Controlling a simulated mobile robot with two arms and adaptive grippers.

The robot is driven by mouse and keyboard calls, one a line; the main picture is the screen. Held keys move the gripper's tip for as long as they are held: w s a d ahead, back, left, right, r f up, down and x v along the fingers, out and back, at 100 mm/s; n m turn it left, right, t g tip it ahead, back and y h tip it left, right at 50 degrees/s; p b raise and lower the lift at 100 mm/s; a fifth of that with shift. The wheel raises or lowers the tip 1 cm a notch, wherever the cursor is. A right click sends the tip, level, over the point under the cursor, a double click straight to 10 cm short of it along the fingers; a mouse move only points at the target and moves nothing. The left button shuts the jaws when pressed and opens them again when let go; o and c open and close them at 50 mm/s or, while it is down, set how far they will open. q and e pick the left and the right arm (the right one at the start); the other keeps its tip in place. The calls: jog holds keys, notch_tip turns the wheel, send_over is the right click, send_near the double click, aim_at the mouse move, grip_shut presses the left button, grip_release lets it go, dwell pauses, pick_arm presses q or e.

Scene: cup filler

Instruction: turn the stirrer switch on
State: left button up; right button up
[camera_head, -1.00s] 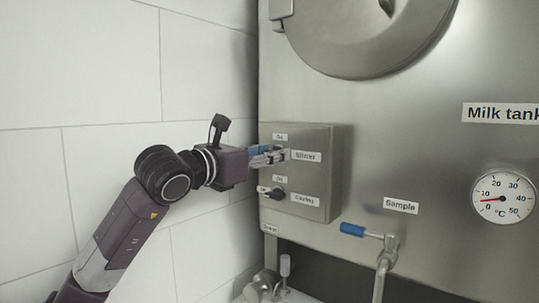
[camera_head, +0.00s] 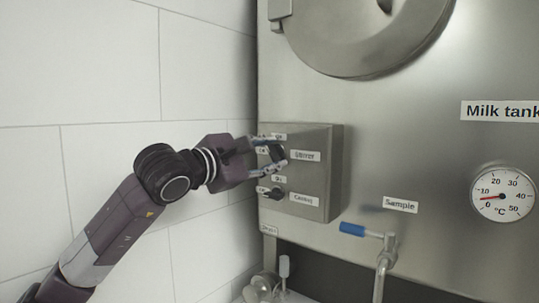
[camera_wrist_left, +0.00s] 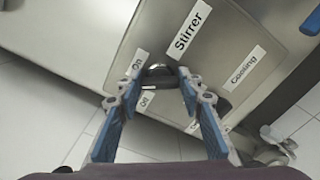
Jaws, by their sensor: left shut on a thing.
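The stirrer switch is a dark knob (camera_head: 279,154) on a grey control box, beside its Stirrer label (camera_head: 305,156). In the left wrist view the knob (camera_wrist_left: 157,71) sits beside the On label (camera_wrist_left: 136,64), with the Off label (camera_wrist_left: 147,99) below. My left gripper (camera_head: 276,151) reaches in from the left, one fingertip above and one below the knob, and is shut on it. In the left wrist view its blue-padded fingers (camera_wrist_left: 149,88) stand on either side of the knob and partly hide it. My right gripper is not in view.
The cooling switch (camera_head: 274,194) is just below on the same box (camera_head: 335,175). A sample tap with a blue handle (camera_head: 352,229) and a thermometer dial (camera_head: 502,194) are to the right. A tiled wall (camera_head: 90,70) is on the left.

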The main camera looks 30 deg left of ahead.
pick_arm(q)
jog(key=m, duration=0.6)
jog(key=shift+f+m, duration=0.15)
jog(key=shift+m, duration=0.15)
dwell(0.4)
jog(key=o, duration=1.2)
jog(key=shift+c, duration=0.2)
jog(key=shift+s, duration=0.1)
jog(key=s, duration=0.4)
jog(key=shift+s+a, duration=0.4)
send_near(270, 155)
jog(key=shift+s, duration=1.3)
jog(key=shift+s+d, duration=0.1)
